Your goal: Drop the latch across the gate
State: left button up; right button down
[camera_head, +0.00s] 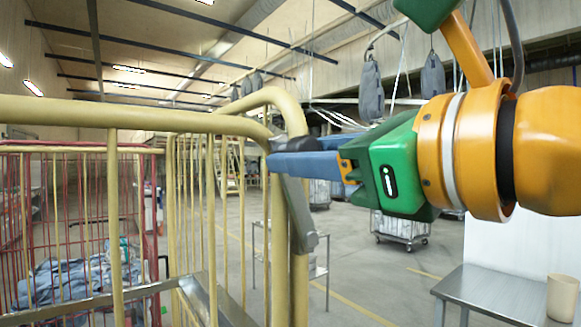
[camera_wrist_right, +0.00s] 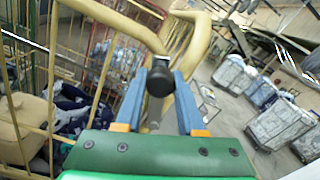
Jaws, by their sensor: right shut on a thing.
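The gate (camera_head: 180,215) is part of a pale yellow tubular cage cart on the left in the head view. The latch (camera_head: 297,212), a grey metal bar, slants down along the thick yellow post to a block at its lower end. My right gripper (camera_head: 272,155) reaches in from the right, its blue fingers at the latch's upper end. In the right wrist view, the right gripper (camera_wrist_right: 160,78) has its fingers on either side of the latch's dark round knob (camera_wrist_right: 159,80). It is shut on the latch, and its fingers hide part of it. My left gripper is not in view.
A red wire cage (camera_head: 75,175) with blue-grey cloth bags (camera_head: 75,280) stands behind the yellow bars. A steel table (camera_head: 495,290) with a beige cup (camera_head: 562,297) is at lower right. Wheeled bins (camera_head: 400,227) stand farther back on open floor.

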jog(key=s+a+f+n+b, duration=0.1)
jog(key=n, duration=0.1)
jog(key=s+a+f+n+b, duration=0.1)
jog(key=n, duration=0.1)
jog(key=a+f+n+b, duration=0.1)
jog(key=f+n, duration=0.1)
jog(key=shift+s+a+n, duration=0.3)
jog(key=shift+s+a, duration=0.1)
jog(key=f+n, duration=0.1)
jog(key=f+n+b, duration=0.1)
jog(key=a+f+n+b, duration=0.1)
jog(key=shift+s, duration=0.4)
jog(key=shift+s+a+f+n+b, duration=0.15)
jog(key=shift+f+n+b, duration=0.5)
jog(key=shift+n, duration=0.35)
jog(key=shift+a+f+n+b, duration=0.15)
jog(key=shift+f+n+b, duration=0.35)
jog(key=shift+f+n, duration=0.4)
jog(key=c, duration=0.7)
grip_release()
jog(key=shift+o, duration=0.9)
jog(key=shift+s+r, duration=0.1)
jog(key=shift+s, duration=0.05)
jog(key=shift+d, duration=0.1)
